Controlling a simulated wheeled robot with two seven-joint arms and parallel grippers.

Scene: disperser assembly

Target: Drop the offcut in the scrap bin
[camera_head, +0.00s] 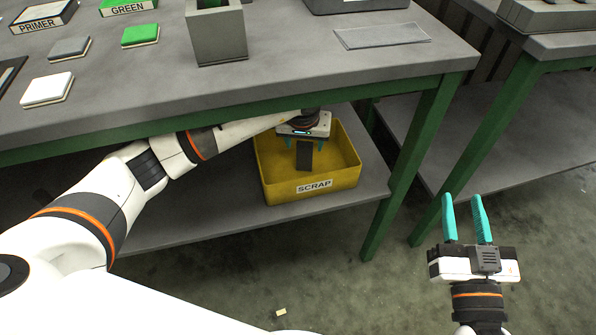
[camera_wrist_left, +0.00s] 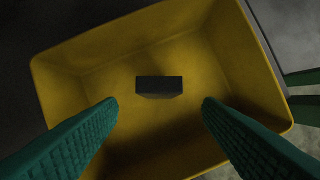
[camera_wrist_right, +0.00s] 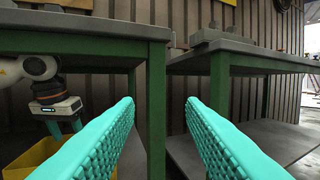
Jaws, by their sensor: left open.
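The offcut (camera_head: 305,156) is a small dark block. It shows inside the outline of the yellow scrap bin (camera_head: 318,199), below my left gripper (camera_head: 303,143). In the left wrist view the offcut (camera_wrist_left: 160,86) appears between my open fingers, touching neither, with the bin's yellow floor (camera_wrist_left: 185,60) around it. I cannot tell whether it rests on the floor or is above it. My left gripper is open and points down over the bin. My right gripper (camera_head: 467,198) is open and empty, to the right of the bin, with nothing between its teal fingers (camera_wrist_right: 158,110).
The bin stands on the lower shelf (camera_head: 225,212) under a grey bench (camera_head: 280,70) with green legs (camera_head: 410,160). My left arm reaches in beneath the tabletop edge. Coloured pads and a grey square holder (camera_head: 217,38) are on the bench. A second bench stands at right.

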